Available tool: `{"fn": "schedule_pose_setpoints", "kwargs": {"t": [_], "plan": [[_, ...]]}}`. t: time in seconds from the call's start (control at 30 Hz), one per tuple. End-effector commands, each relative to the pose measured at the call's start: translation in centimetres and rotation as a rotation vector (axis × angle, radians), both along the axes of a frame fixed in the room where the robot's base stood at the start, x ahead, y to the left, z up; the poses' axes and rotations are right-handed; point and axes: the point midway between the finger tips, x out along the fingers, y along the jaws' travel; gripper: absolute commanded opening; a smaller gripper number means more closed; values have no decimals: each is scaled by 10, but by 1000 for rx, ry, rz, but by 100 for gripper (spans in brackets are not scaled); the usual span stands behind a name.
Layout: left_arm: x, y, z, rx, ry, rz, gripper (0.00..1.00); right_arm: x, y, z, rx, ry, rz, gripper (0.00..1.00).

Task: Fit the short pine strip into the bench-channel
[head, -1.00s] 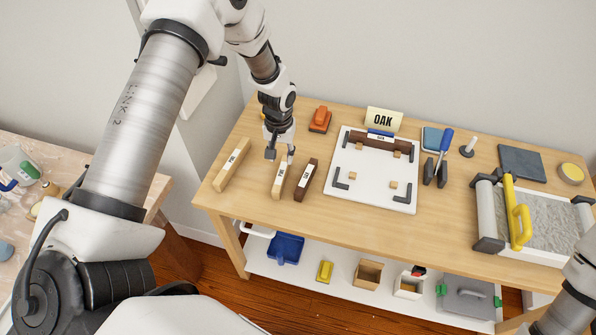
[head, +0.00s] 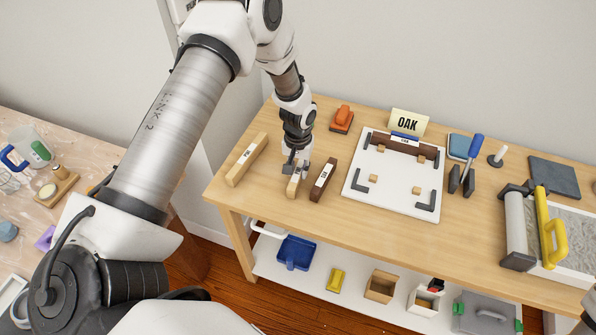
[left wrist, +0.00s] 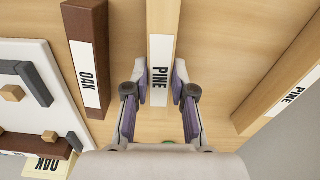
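The short pine strip (head: 293,187), pale with a PINE label, lies on the bench between a longer pine strip (head: 246,160) and a dark oak strip (head: 323,180). My left gripper (head: 297,166) is low over it. In the left wrist view the open fingers (left wrist: 160,85) stand on both sides of the short pine strip (left wrist: 161,35), around its label; firm contact cannot be told. A white board (head: 362,207) with dark corner brackets and small wood blocks lies to the right, a dark strip along its back. I cannot tell which part is the bench-channel. My right gripper is not in view.
An OAK sign (head: 408,122) stands behind the board, and an orange tool (head: 342,118) lies left of it. Bare bench lies in front of the board.

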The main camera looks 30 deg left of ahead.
Motion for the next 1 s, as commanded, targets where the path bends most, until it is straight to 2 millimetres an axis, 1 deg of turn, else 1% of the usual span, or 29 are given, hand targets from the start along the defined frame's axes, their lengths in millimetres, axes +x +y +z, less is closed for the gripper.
{"fn": "schedule_pose_setpoints", "kwargs": {"t": [0.17, 0.67, 1.0], "plan": [[0, 0, 3, 0, 0, 0, 0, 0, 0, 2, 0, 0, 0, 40], [0, 0, 50, 0, 0, 0, 0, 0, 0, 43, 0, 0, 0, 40], [0, 0, 50, 0, 0, 0, 0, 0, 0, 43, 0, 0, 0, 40]]}}
